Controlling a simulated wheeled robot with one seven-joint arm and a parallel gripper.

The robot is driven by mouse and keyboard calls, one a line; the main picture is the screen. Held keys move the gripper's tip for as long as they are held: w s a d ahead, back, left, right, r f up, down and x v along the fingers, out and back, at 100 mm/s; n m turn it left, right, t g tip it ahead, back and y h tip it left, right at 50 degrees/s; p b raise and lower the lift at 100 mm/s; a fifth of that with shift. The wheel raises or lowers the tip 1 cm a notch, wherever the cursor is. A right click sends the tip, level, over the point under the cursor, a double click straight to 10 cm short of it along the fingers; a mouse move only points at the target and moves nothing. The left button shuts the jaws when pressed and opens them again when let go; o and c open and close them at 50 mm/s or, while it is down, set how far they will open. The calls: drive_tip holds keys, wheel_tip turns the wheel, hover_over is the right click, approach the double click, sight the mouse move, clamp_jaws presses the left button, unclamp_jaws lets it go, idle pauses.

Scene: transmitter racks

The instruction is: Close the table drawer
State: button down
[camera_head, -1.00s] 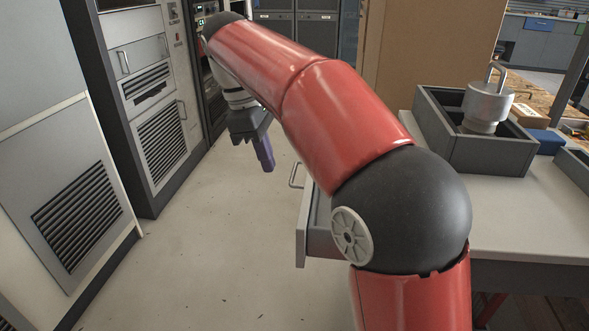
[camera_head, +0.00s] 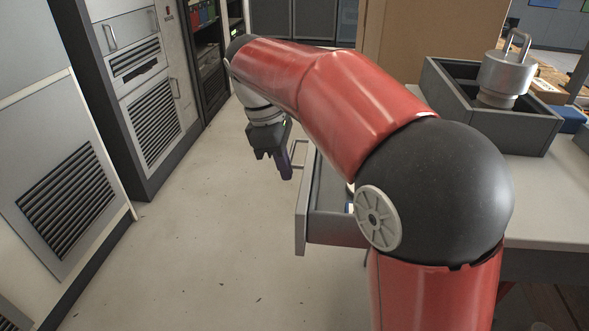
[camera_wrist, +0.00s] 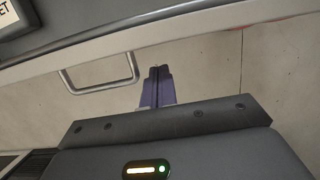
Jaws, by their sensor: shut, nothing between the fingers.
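The table drawer (camera_head: 301,212) stands open, sticking out left from under the table, with part of its inside showing. Its metal bar handle (camera_head: 299,153) is on the outer face; it also shows in the wrist view (camera_wrist: 98,88). My gripper (camera_head: 286,172) is shut and empty, over the floor on the outer side of the drawer front, near the handle. In the wrist view its purple fingers (camera_wrist: 157,84) are together, just right of the handle and close to the drawer front (camera_wrist: 180,32). Whether they touch it I cannot tell. My arm hides part of the drawer and table.
The table top (camera_head: 545,205) carries a dark grey open box (camera_head: 515,130) with a metal weight-like cylinder (camera_head: 505,75) in it. Grey racks (camera_head: 75,150) line the left side. The floor (camera_head: 190,230) between racks and drawer is clear.

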drive_tip(key=shift+s+d, duration=0.2)
drive_tip(key=shift+d, duration=0.8)
drive_tip(key=s+d, duration=0.1)
drive_tip(key=d, duration=0.6)
drive_tip(key=s+d+p, duration=0.1)
drive_tip(key=s+d, duration=0.1)
drive_tip(key=d, duration=0.6)
drive_tip(key=s+d+p, duration=0.1)
drive_tip(key=d, duration=0.7)
drive_tip(key=shift+s, duration=0.25)
drive_tip(key=shift+d, duration=0.1)
